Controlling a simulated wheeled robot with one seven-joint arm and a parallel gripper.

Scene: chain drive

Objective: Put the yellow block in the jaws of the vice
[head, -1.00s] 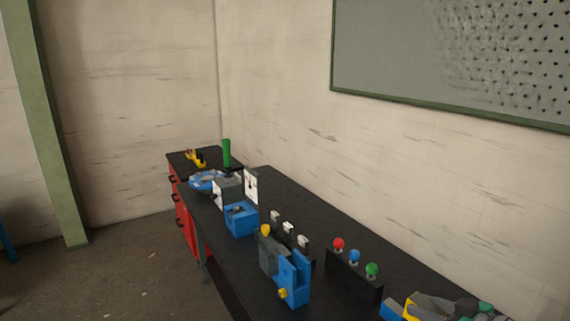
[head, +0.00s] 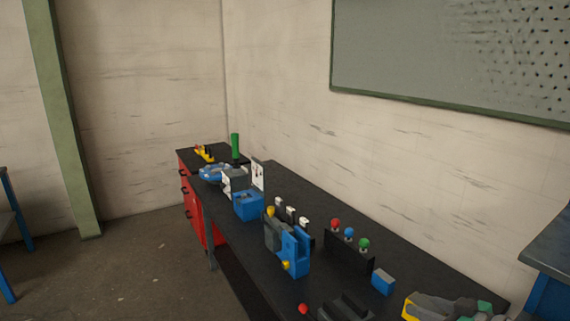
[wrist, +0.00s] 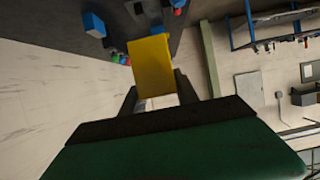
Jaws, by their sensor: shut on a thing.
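The yellow block (wrist: 152,65) is held between the fingers of my gripper (wrist: 160,88) in the wrist view, its far end sticking out past them. In the head view my gripper (head: 445,306) is at the bottom right, with yellow (head: 410,309) showing at its left side. A dark grey, slotted thing (head: 345,306) with a red knob (head: 303,308), at the bottom edge of the head view, looks like the vice. It is partly cut off. My gripper is to the right of it, apart from it.
On the black bench (head: 325,208) stand a blue block (head: 383,283), a panel with red, blue and green knobs (head: 348,252), a blue and grey device (head: 290,248) and a blue box (head: 248,205). A blue-framed table (head: 550,270) is at right.

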